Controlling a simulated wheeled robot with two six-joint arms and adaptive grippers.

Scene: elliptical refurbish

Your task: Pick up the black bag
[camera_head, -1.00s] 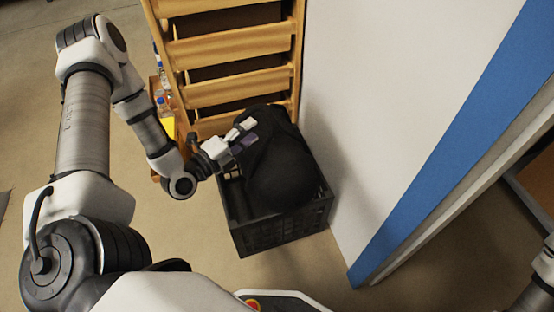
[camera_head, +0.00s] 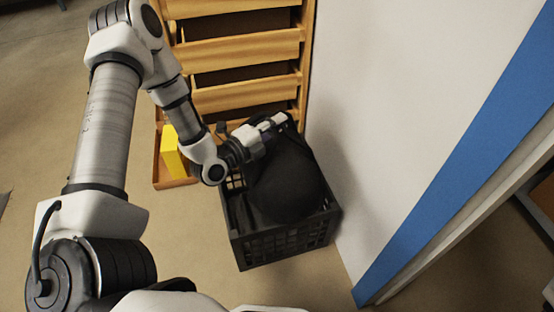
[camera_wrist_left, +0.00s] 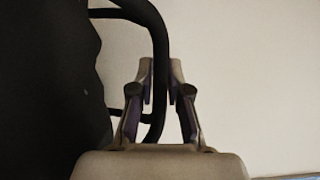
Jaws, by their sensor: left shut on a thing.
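The black bag (camera_head: 287,182) sits in a black plastic crate (camera_head: 285,243) on the floor. My left gripper (camera_head: 280,120) reaches over the crate at the bag's upper end. In the left wrist view, the bag's dark body (camera_wrist_left: 45,90) fills the left side. A black strap loop (camera_wrist_left: 158,35) curves from it down between the fingers of my left gripper (camera_wrist_left: 160,75). The gripper is shut on this strap. In the head view the strap at the fingertips is too small to make out. My right gripper is not in view.
A wooden shelf rack (camera_head: 245,95) stands behind the crate. A white wall (camera_head: 385,120) with a blue stripe (camera_head: 460,150) is close on the right. A yellow box (camera_head: 172,152) sits in a wooden tray left of the crate. Open floor lies at the left.

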